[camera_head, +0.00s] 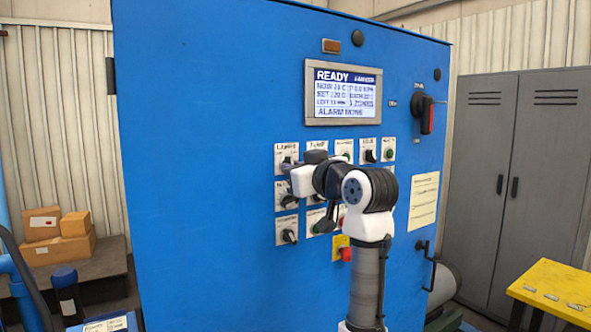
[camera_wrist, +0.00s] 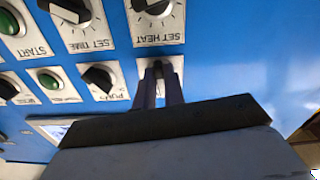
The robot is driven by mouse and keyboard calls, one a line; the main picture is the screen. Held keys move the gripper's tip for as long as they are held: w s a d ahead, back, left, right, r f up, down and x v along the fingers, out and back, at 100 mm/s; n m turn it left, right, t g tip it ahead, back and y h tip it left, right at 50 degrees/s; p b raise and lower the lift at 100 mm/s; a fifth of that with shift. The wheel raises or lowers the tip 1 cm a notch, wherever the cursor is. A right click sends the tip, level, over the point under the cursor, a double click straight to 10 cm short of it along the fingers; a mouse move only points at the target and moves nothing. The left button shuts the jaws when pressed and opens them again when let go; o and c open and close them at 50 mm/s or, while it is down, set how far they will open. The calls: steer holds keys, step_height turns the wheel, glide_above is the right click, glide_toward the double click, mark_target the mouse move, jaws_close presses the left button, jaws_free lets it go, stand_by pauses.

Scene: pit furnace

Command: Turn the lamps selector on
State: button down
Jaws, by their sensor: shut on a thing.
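The lamps selector (camera_head: 286,151) is at the top left of the control rows on the blue cabinet, its label reading roughly LAMPS. My gripper (camera_head: 291,163) reaches it from the right in the head view. The wrist view is upside down. There my gripper (camera_wrist: 161,72) has its two dark fingers close together on the knob of the lamps selector (camera_wrist: 143,67), beside the pump selector. My gripper is shut on this knob. The fingers hide most of the knob, so its pointer direction cannot be told.
The pump selector (camera_wrist: 100,78) is close beside the fingers, and the set heat knob (camera_wrist: 152,8) is in the adjoining row. The display (camera_head: 343,92) reads READY. A red emergency button (camera_head: 346,254) and a red-handled switch (camera_head: 426,115) also project from the cabinet.

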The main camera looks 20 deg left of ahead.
steer(key=shift+s+a+r+m, duration=0.1)
steer(key=shift+s+m, duration=0.05)
steer(key=shift+m, duration=3.65)
steer(key=c, duration=1.5)
jaws_free()
steer(key=b+v, duration=0.5)
steer(key=v, duration=0.9)
